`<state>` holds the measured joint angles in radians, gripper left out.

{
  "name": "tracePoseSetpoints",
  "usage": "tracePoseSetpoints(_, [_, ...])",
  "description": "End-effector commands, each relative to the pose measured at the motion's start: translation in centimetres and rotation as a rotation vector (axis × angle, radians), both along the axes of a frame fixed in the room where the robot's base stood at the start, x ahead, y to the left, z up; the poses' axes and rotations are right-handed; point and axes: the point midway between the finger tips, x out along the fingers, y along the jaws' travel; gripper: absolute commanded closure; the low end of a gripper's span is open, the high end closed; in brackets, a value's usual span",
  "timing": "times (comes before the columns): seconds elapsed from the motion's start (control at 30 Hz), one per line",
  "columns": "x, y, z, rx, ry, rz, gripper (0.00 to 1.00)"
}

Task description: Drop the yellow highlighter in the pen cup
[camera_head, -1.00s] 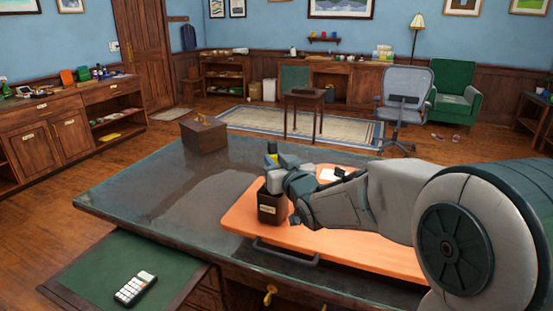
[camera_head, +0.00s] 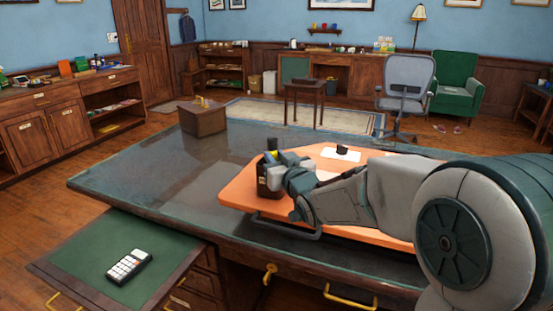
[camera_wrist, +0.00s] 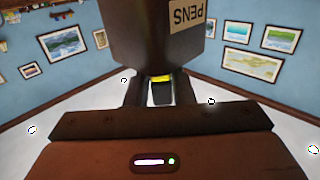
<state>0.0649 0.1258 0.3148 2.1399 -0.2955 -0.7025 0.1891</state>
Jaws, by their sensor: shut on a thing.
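My gripper (camera_head: 273,162) is shut on the yellow highlighter (camera_head: 270,155). In the wrist view the highlighter (camera_wrist: 161,91), dark with a yellow band, sits between the two fingers (camera_wrist: 160,95). The dark pen cup (camera_head: 267,184) stands on the orange board on the desk, directly below and partly behind my gripper. In the wrist view the cup (camera_wrist: 155,40) appears upside down at the top, with its PENS label. The cup's opening is hidden in both views, so I cannot tell whether the highlighter's lower end is inside it.
The orange board (camera_head: 240,190) lies on the dark desk (camera_head: 150,180), with a white pad (camera_head: 341,153) behind my arm. A wooden box (camera_head: 203,120) stands at the desk's far edge. A calculator (camera_head: 129,266) lies on the green pull-out leaf (camera_head: 80,265). The desk's left part is clear.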

Motion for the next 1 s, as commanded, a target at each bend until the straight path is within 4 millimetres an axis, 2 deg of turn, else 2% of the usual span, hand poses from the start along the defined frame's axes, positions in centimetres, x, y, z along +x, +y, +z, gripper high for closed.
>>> tracePoseSetpoints(0.1, [0.0, 0.0, -0.6, 0.0, -0.001, 0.0, 1.0])
tracePoseSetpoints(0.4, [0.0, 0.0, -0.6, 0.0, 0.0, 0.0, 1.0])
tracePoseSetpoints(0.43, [0.0, 0.0, -0.6, 0.0, 0.0, 0.0, 0.73])
tracePoseSetpoints(0.5, [0.0, 0.0, -0.6, 0.0, 0.0, 0.0, 0.53])
tracePoseSetpoints(0.83, [-0.2, -0.1, -0.6, -0.001, 0.0, 0.0, 0.53])
tracePoseSetpoints(1.0, [-1.6, -0.8, -0.5, -0.003, -0.001, -0.001, 0.53])
